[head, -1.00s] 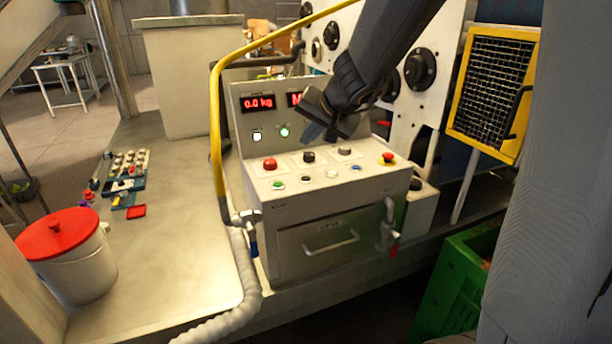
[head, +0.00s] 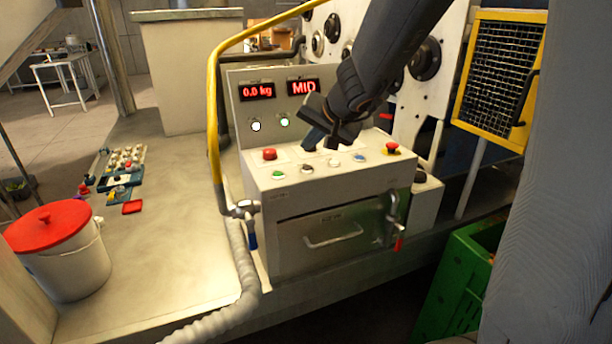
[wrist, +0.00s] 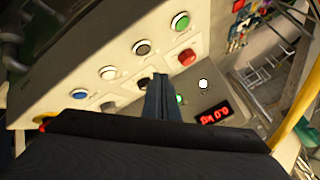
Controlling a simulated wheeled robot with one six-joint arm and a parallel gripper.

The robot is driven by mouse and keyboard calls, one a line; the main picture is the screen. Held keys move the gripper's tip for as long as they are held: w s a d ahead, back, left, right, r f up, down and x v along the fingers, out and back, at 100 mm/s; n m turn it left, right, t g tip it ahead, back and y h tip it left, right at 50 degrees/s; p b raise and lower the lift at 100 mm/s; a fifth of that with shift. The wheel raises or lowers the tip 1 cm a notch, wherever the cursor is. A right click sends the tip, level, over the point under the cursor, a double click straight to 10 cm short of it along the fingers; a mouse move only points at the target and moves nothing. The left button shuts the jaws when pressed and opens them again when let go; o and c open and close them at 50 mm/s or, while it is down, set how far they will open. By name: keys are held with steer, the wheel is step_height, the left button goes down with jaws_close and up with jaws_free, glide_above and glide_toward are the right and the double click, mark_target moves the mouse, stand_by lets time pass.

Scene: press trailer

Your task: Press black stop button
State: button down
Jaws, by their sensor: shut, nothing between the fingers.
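The control box (head: 330,215) has a sloped top with two rows of buttons. In the back row the black button is hidden by my gripper (head: 311,143), between the red button (head: 269,154) and the red knob on yellow (head: 392,148). My gripper is shut and empty, its tips pointing down at or just above that spot; contact cannot be told. A dark front-row button (head: 307,168) also shows in the wrist view (wrist: 142,47).
Front-row green (head: 278,174), white (head: 334,162) and blue (head: 359,157) buttons sit close by. Displays reading 0.0 kg (head: 257,91) and MID (head: 304,86) stand behind. A yellow pipe (head: 213,120) rises at the left; a green crate (head: 455,285) stands at the right.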

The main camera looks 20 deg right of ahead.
steer(key=shift+f+b, duration=1.55)
steer(key=shift+f, duration=0.1)
steer(key=shift+f, duration=0.15)
stand_by(0.9)
steer(key=shift+f+b, duration=0.3)
steer(key=shift+b, duration=0.35)
steer(key=shift+f+b, duration=0.4)
steer(key=shift+b, duration=0.1)
stand_by(0.5)
steer(key=shift+r, duration=0.1)
steer(key=shift+r+p, duration=0.65)
steer(key=shift+r, duration=0.1)
step_height(320, 180, up, 5)
steer(key=p, duration=0.4)
stand_by(0.3)
